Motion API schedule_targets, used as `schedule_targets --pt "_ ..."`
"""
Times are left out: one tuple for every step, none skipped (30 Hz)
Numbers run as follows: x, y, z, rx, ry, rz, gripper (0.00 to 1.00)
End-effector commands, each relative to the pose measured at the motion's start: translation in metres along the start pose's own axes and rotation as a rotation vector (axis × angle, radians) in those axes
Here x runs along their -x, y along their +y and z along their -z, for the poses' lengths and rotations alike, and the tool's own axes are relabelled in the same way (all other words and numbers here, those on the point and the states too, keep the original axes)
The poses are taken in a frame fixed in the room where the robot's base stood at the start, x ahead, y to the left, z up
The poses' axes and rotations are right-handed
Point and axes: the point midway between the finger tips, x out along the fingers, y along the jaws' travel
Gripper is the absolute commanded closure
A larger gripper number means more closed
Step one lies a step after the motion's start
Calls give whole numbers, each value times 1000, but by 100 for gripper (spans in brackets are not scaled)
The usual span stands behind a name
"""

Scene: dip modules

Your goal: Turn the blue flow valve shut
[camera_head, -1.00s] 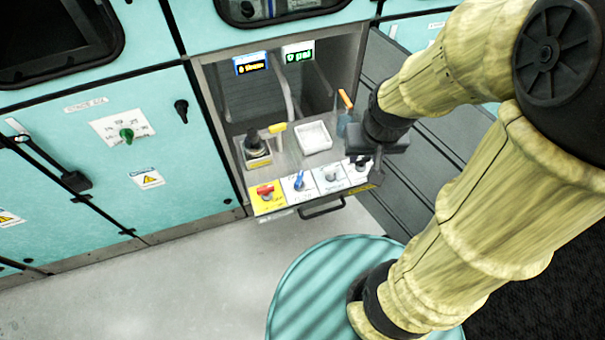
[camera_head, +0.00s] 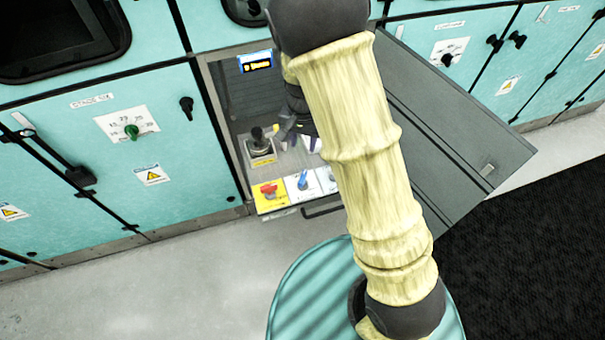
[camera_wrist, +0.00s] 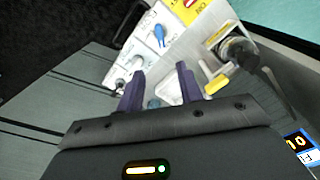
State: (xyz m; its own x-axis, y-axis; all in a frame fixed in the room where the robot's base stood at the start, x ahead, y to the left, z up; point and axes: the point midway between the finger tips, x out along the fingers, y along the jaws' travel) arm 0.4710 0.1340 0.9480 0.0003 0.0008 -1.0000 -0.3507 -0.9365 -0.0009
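The blue flow valve (camera_head: 303,180) is a small blue handle on a white labelled plate at the front of the pulled-out drawer. My arm hides the right part of the drawer there.
A red handle (camera_head: 268,189) on a yellow plate sits left of the blue valve. A grey knob (camera_wrist: 138,62) sits on its other side. A dark round knob on a box (camera_head: 259,144) stands behind. An open panel door (camera_head: 440,125) is at the right.

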Motion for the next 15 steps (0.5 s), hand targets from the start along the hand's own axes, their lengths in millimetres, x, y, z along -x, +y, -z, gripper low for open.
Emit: schedule_targets --pt "-2 -2 1 -4 0 -3 64" --pt "-2 -3 1 -6 0 -3 64" --pt "-2 -3 1 -7 0 -3 64" --pt "-2 -3 1 -7 0 -3 64" --pt "-2 -3 1 -7 0 -3 64" --pt "-2 -3 1 -6 0 -3 64" --pt "-2 -3 1 -6 0 -3 64" --pt "-2 -3 1 -6 0 -3 64" --pt "-2 -2 0 -6 0 -3 64" --pt "-2 -2 0 -6 0 -3 64" --pt "-3 -2 0 -6 -1 -3 64" --pt "-4 -2 0 -5 -1 -3 64" --pt "-5 -2 0 -5 -1 -3 64" --pt "-7 -2 0 -5 -2 -3 64" --pt "-10 -2 0 -5 -3 -4 64"
